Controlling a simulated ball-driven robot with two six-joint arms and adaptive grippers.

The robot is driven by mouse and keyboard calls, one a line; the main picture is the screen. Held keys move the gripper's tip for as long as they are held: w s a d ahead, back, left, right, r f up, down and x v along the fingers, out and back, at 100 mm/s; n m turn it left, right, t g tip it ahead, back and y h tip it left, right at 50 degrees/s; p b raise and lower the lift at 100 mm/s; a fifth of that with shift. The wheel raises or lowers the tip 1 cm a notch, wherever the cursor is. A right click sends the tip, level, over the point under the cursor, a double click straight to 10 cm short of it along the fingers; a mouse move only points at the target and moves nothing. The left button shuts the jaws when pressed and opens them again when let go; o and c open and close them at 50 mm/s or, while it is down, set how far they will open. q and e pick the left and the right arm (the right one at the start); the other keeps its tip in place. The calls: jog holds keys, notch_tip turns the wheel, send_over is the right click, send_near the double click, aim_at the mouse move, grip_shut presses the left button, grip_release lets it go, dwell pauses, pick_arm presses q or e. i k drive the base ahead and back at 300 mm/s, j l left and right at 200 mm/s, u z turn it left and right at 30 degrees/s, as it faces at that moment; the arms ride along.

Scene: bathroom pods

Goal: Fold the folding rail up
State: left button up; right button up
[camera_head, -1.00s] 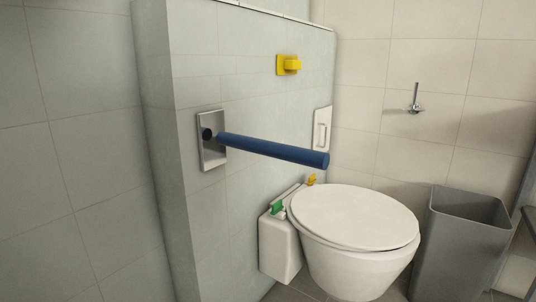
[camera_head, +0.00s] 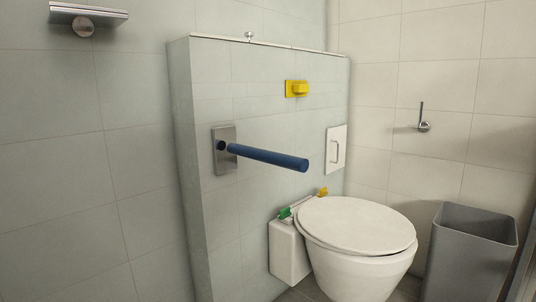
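The folding rail (camera_head: 267,157) is a dark blue bar. It sticks out from a metal wall plate (camera_head: 223,150) on the tiled half-height wall. The rail is down, close to level, and points right towards the toilet, with its free end in front of the wall. Neither of my grippers shows in the head view, and nothing touches the rail.
A white toilet (camera_head: 357,235) with its lid shut stands right of and below the rail. A white box (camera_head: 289,252) sits beside it. A grey bin (camera_head: 467,250) stands at the right. A yellow wall fitting (camera_head: 298,89) is above the rail. A metal fixture (camera_head: 86,17) is at the upper left.

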aim_at(296, 163)
jog(key=i+j+z, duration=0.25)
jog(key=j, duration=0.15)
jog(key=i+j+z, duration=0.2)
jog(key=j, duration=0.2)
jog(key=j+z, duration=0.25)
jog(key=j, duration=0.15)
jog(key=j+z, duration=0.2)
jog(key=j, duration=0.25)
jog(key=i, duration=0.05)
